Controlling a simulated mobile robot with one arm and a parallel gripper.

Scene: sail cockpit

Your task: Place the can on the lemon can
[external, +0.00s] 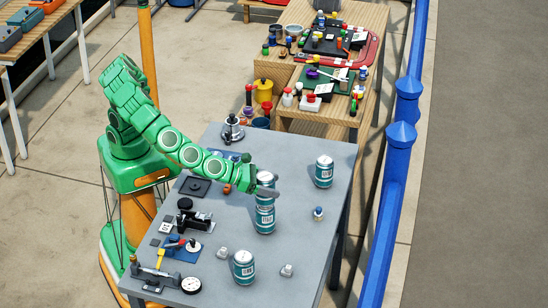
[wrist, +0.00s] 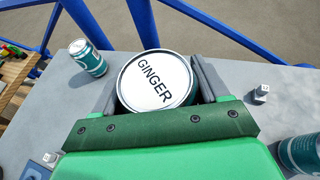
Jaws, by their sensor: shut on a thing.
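My gripper (external: 262,189) is shut on a teal can (external: 266,178), with one finger on each side of it. In the wrist view the held can's white lid (wrist: 157,82) reads GINGER, and the can looks upright. Directly under it stands another teal can (external: 264,220); the two line up closely, but I cannot tell whether they touch fully. The lower can's lid is hidden, so its flavour cannot be read. Another teal can (external: 324,171) stands at the far right, also in the wrist view (wrist: 88,58). One more teal can (external: 243,267) stands near the front.
A blue railing (external: 394,180) runs along the right.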

